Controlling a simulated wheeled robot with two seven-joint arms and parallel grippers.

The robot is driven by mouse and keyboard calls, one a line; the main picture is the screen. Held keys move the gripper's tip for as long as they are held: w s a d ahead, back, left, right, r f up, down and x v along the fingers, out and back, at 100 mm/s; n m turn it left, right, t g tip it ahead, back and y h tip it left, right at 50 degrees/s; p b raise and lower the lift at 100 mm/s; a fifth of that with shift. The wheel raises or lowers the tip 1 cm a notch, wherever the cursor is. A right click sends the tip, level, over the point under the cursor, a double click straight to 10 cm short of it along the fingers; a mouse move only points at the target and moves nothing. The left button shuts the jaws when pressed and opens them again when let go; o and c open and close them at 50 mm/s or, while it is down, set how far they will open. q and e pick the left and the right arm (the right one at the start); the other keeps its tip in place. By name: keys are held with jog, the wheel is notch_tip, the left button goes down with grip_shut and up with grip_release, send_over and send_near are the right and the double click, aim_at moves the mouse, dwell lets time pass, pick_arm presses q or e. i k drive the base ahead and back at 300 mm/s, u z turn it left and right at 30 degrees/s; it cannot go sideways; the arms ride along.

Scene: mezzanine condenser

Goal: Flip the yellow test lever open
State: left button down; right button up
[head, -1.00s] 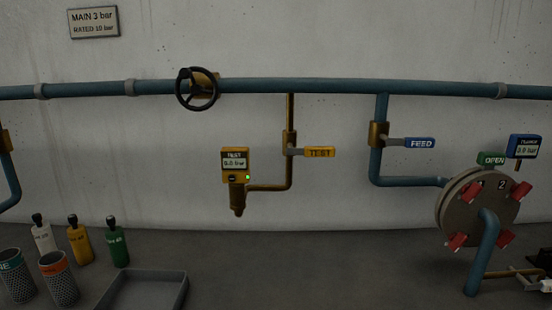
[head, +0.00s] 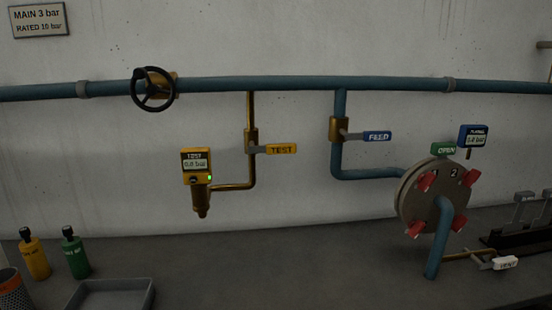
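The yellow test lever (head: 281,149) carries the word TEST and points sideways to the right from a brass valve (head: 251,140). The valve sits on a thin brass pipe that drops from the blue main pipe. That thin pipe bends left to a yellow test gauge (head: 196,162) with a small green light; its display appears to read 0.0 bar. Neither of my grippers shows in the head view.
A blue FEED lever (head: 377,136) sits to the right of the test lever. A round flange (head: 434,195) with red clamps stands further right. A black handwheel (head: 153,89) is upper left. Bottles and a grey tray (head: 110,295) are lower left. The bench below the gauge is clear.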

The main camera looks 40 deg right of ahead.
aim_at(284, 148)
jog(key=u, duration=1.3)
jog(key=k, duration=0.95)
jog(key=z, duration=1)
jog(key=i, duration=0.1)
jog(key=z, duration=0.3)
